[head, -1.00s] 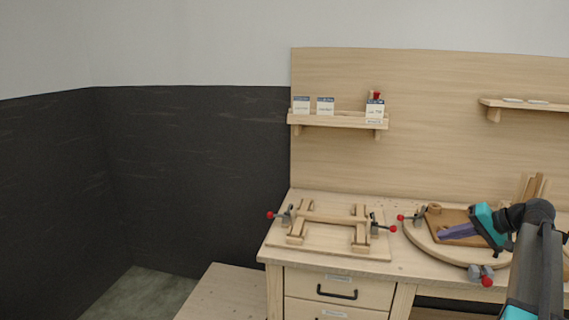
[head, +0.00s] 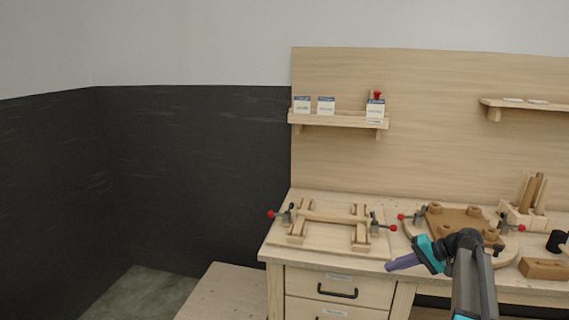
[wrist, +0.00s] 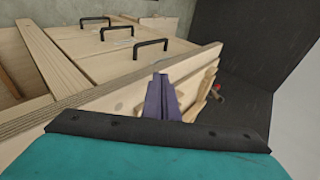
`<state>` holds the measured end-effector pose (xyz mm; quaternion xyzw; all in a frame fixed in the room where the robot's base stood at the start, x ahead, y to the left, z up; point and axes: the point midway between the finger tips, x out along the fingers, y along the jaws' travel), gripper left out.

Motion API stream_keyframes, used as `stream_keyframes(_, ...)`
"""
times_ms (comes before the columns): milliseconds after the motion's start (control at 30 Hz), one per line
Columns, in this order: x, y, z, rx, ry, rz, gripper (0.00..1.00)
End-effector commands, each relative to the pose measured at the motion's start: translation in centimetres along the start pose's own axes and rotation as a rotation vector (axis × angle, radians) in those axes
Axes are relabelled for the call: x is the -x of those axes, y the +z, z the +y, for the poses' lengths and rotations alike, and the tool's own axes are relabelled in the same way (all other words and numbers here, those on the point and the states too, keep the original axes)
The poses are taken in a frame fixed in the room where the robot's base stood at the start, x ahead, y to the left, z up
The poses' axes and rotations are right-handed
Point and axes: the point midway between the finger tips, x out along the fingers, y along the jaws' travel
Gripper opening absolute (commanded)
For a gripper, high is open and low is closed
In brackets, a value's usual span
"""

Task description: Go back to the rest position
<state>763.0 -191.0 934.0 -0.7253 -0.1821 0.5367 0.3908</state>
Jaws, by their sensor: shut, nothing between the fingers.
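My gripper (head: 390,266) has purple fingers and a teal body. In the head view it is over the front edge of the workbench (head: 290,254), pointing left, below and left of the round board. Its fingers are together with nothing between them. In the wrist view the purple fingers (wrist: 161,98) show in front of the bench edge and drawer fronts. My arm hides part of the bench front and of the round board.
A wooden frame jig (head: 330,217) with red-knobbed clamps is on the left of the bench. A round board with a brown pegged plate (head: 460,221), a peg holder (head: 520,215) and a brown block (head: 543,268) are to the right. Drawers (head: 337,291) are below; shelves hang above.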

Motion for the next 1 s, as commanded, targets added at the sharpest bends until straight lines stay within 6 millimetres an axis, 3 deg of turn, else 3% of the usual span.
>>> stream_keyframes(33,-2.3,1.2,0.5,-0.007,0.002,-0.032,0.00)
stream_keyframes(100,-4.9,2.7,1.1,-0.016,0.006,-0.069,0.00)
stream_keyframes(500,-17.8,12.7,5.6,-0.061,0.083,-0.268,0.00)
stream_keyframes(700,-22.9,18.8,8.2,-0.079,0.143,-0.365,0.00)
stream_keyframes(1000,-28.5,28.7,12.5,-0.092,0.255,-0.501,0.00)
